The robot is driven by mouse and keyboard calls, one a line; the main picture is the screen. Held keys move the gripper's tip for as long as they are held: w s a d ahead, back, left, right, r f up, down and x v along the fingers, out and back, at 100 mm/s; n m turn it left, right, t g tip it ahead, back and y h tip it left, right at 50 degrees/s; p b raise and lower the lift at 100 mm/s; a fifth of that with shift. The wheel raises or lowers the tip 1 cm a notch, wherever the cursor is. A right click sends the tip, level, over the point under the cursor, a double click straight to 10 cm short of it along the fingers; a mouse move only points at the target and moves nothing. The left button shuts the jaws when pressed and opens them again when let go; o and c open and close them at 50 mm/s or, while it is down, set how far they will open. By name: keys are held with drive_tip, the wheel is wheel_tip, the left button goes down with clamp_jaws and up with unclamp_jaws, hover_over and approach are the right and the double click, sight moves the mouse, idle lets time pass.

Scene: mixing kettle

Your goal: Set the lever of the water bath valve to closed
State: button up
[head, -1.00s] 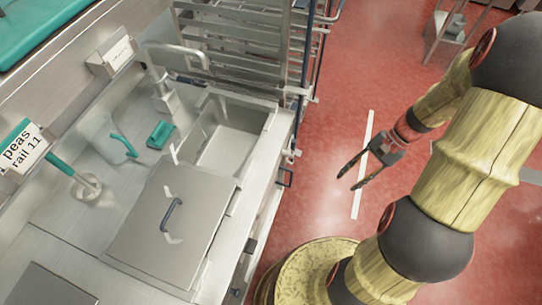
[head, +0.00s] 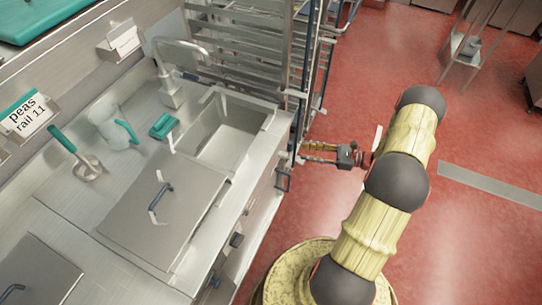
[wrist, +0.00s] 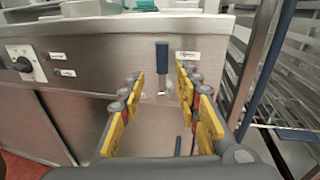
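In the wrist view a lever with a dark blue grip (wrist: 162,58) stands upright on the steel front panel, its metal end pointing down. A small white label (wrist: 187,55) sits right of the grip, too small to read surely. My gripper (wrist: 160,82) is open and empty, its yellow-padded fingers either side of the lever in the picture, with the lever apparently beyond the tips. In the head view my gripper (head: 312,153) points left towards the counter front near the rack. I cannot surely pick out the lever there.
A dark rotary knob (wrist: 20,62) with two labels is at the panel's left. A wire rack (head: 262,45) stands close by the counter's far end. The sink (head: 228,140) and a closed lid (head: 165,205) are on top.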

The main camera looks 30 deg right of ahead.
sight(290, 146)
drive_tip(key=shift+t, duration=0.3)
drive_tip(key=shift+r+p+x, duration=0.1)
drive_tip(key=shift+r+x, duration=0.1)
drive_tip(key=shift+x, duration=1.05)
drive_tip(key=shift+r+p+x, duration=0.15)
drive_tip(key=shift+r+x, duration=0.1)
drive_tip(key=shift+x, duration=0.95)
drive_tip(key=shift+r+p+x, duration=0.1)
drive_tip(key=shift+r+x, duration=0.1)
drive_tip(key=shift+x, duration=1.05)
drive_tip(key=shift+w, duration=0.2)
drive_tip(key=shift+c, duration=0.2)
drive_tip(key=c, duration=0.8)
clamp_jaws()
